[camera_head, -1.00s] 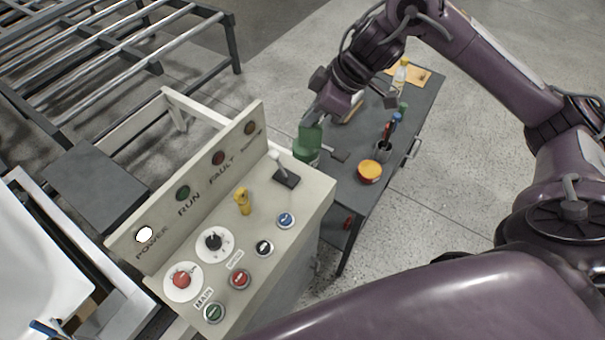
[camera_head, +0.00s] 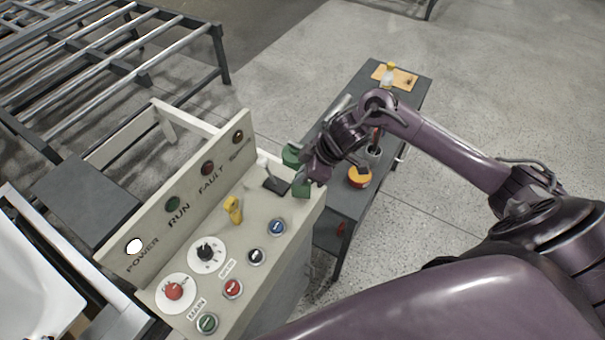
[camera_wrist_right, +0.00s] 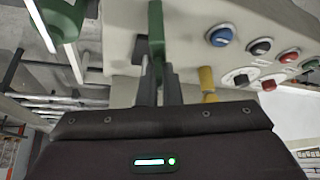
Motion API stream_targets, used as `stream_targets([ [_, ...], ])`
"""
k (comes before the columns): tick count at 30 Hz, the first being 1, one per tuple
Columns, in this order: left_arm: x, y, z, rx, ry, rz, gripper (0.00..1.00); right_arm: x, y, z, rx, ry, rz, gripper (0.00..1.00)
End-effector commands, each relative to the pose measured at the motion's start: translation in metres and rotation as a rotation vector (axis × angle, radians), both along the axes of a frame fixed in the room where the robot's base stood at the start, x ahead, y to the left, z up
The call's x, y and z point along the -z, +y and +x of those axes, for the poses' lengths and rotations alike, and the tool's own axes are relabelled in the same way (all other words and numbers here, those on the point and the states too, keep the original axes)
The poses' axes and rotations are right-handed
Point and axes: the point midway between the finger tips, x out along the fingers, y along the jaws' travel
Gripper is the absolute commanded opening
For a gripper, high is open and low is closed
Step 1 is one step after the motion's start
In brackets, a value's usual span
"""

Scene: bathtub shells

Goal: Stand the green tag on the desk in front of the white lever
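The white lever (camera_head: 262,160) rises from a dark base plate (camera_head: 275,184) at the right end of the cream control desk (camera_head: 293,218). My right gripper (camera_head: 303,180) is just right of the lever base, over the desk's right end. It is shut on the green tag (camera_head: 301,190). In the right wrist view the tag (camera_wrist_right: 156,32) stands out beyond the two dark fingers (camera_wrist_right: 160,84). Whether the tag touches the desk top is unclear. My left gripper is not in view.
A green container (camera_head: 291,154) stands behind the desk's end. A yellow switch (camera_head: 233,209) and a blue button (camera_head: 276,227) are left of and below the lever.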

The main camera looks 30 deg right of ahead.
Motion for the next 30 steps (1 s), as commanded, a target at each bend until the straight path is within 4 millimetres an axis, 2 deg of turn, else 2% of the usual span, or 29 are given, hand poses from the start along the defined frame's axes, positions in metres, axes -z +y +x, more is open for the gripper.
stream_targets([
  [3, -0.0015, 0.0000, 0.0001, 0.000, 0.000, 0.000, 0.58, 0.0069, -0.0002, 0.0002, 0.001, 0.000, 0.000, 0.00],
  [14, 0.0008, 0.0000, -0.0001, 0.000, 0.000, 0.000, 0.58, 0.0114, -0.0002, 0.0001, 0.000, -0.001, -0.001, 0.00],
  [15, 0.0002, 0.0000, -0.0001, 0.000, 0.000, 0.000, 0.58, 0.0106, -0.0003, 0.0003, 0.000, -0.002, -0.001, 0.09],
  [19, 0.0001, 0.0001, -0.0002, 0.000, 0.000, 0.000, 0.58, 0.0105, -0.0002, 0.0001, 0.000, -0.001, -0.001, 0.26],
  [30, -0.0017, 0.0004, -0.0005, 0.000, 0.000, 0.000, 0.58, 0.0047, -0.0007, 0.0003, 0.001, -0.003, -0.001, 0.27],
])
